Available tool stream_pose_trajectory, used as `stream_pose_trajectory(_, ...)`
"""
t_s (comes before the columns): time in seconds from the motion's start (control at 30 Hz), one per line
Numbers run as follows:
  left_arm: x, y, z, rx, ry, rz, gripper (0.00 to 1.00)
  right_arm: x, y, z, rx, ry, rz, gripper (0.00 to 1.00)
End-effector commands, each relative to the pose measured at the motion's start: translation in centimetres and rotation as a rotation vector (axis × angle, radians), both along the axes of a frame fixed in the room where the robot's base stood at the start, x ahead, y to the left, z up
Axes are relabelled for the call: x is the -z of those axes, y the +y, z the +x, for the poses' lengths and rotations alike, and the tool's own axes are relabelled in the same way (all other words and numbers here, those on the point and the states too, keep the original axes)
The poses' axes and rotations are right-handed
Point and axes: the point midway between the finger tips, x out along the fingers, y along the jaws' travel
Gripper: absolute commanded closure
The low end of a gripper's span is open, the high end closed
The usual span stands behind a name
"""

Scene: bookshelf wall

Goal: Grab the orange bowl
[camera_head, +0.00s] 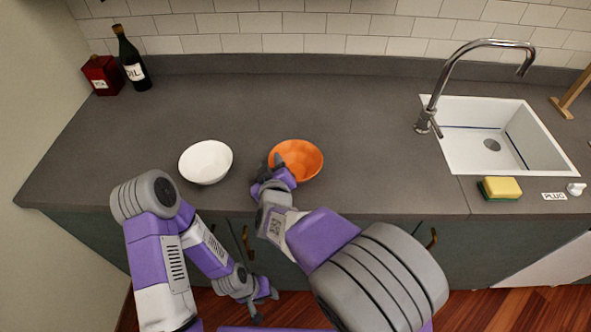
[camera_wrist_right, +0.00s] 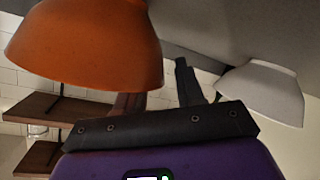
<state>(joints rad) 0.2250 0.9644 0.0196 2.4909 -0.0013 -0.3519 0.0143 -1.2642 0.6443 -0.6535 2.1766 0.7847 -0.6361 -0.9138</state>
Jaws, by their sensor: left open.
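The orange bowl (camera_head: 305,160) sits upright on the grey counter, right of a white bowl. My right gripper (camera_head: 277,164) is at its left rim. In the right wrist view the orange bowl (camera_wrist_right: 90,45) fills the upper left, and the fingers of my right gripper (camera_wrist_right: 158,85) stand apart. One finger's tip is hidden by the bowl and the other is outside it. I see no bowl wall clamped between them. My left gripper (camera_head: 262,300) hangs open and empty below the counter's front edge.
The white bowl (camera_head: 206,162) stands close to the left of my right gripper; it also shows in the right wrist view (camera_wrist_right: 265,92). A dark bottle (camera_head: 133,62) and red container (camera_head: 102,76) stand back left. The sink (camera_head: 455,150), faucet and sponge (camera_head: 500,188) are right. The counter behind the bowls is clear.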

Motion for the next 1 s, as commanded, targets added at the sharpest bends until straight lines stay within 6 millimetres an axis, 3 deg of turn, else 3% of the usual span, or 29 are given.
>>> stream_pose_trajectory(0.27, 0.04, -0.01, 0.02, 0.0, 0.0, 0.0, 0.57, 0.02, 0.04, 0.27, 0.0, 0.0, 0.0, 0.64)
stream_pose_trajectory(0.5, 0.04, -0.01, 0.02, 0.0, 0.0, 0.0, 0.57, 0.03, 0.04, 0.24, 0.0, 0.0, 0.0, 1.0)
stream_pose_trajectory(1.0, -0.34, -0.01, 0.02, 0.0, 0.0, 0.0, 0.57, -0.56, 0.03, 0.23, 0.0, 0.0, 0.001, 1.0)
